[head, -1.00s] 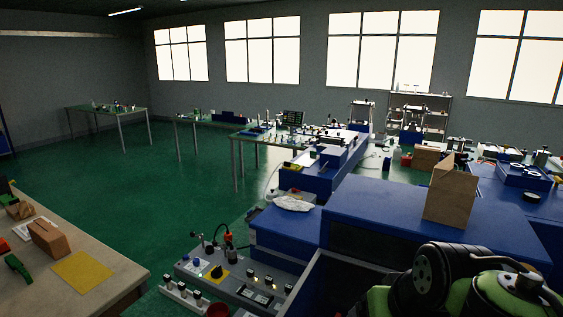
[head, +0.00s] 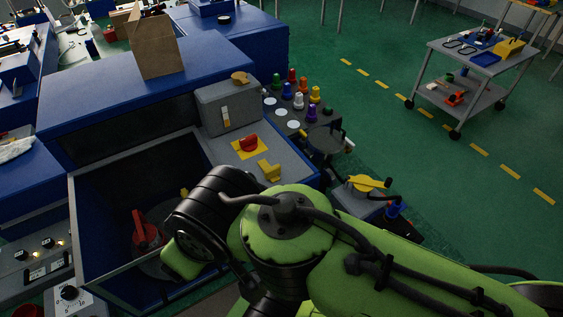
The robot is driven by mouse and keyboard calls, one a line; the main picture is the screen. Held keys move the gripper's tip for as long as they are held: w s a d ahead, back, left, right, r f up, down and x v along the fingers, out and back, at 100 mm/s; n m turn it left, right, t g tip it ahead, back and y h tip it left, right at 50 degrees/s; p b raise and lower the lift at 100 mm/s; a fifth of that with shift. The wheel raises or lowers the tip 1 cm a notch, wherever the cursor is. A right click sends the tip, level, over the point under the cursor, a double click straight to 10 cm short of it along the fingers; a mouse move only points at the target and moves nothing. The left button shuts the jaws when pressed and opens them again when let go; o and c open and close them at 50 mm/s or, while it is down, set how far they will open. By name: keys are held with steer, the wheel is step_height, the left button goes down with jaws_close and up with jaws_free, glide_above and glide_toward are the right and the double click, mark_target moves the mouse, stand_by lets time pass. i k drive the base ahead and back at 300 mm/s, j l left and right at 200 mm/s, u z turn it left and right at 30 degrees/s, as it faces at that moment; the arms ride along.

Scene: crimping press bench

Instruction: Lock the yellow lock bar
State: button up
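Two yellow parts could be the yellow lock bar, and I cannot tell which one is. One is a short yellow block-like handle (head: 269,170) on the grey panel, just below a red rotary switch (head: 248,143) on a yellow plate. The other is a flat yellow bar (head: 368,183) on top of a small grey and blue box at the press's right side. My green and black arm crosses the lower middle, close in front of both. My gripper cannot be made out; the arm's far end is at the press opening.
The blue press housing (head: 95,85) carries a brown paper bag (head: 155,45). Inside its open bay is a red part (head: 145,230). Several coloured buttons (head: 299,100) stand on the right-hand panel.

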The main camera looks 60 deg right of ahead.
mark_target(271, 174)
steer(key=z, duration=1.75)
steer(key=k+j+u, duration=0.2)
steer(key=u, duration=0.15)
steer(key=k+j+u, duration=0.35)
steer(key=i+l, duration=0.05)
steer(key=i, duration=0.05)
